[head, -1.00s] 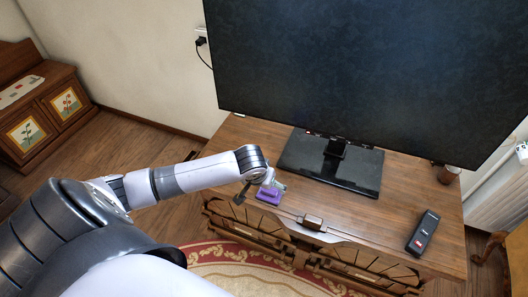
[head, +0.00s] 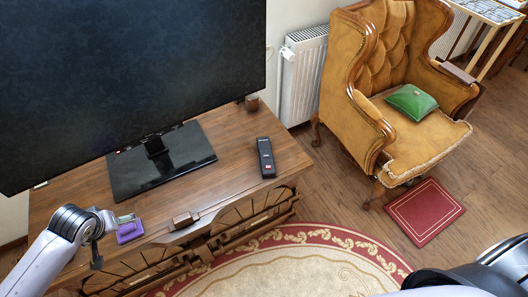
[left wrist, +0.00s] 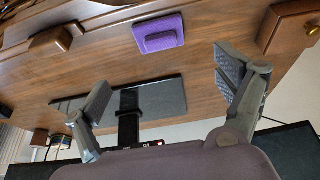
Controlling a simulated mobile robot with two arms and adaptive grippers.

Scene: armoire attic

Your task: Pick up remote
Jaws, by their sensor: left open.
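The black remote (head: 266,157) with a small red mark lies on the right part of the wooden TV cabinet top (head: 235,145) in the head view. My left gripper (left wrist: 165,85) is open and empty, its two fingers spread in the left wrist view. In the head view my left wrist (head: 80,222) is over the cabinet's left front, well to the left of the remote and apart from it. A dark shape at the left edge of the wrist view may be the remote; I cannot tell. My right gripper is out of sight.
A purple object (head: 130,232) is by my left gripper; it also shows in the wrist view (left wrist: 158,33). The large TV (head: 130,75) stands on a black base (head: 160,165) behind. A small brown pot (head: 252,103) is at the back. An armchair (head: 385,120) stands right.

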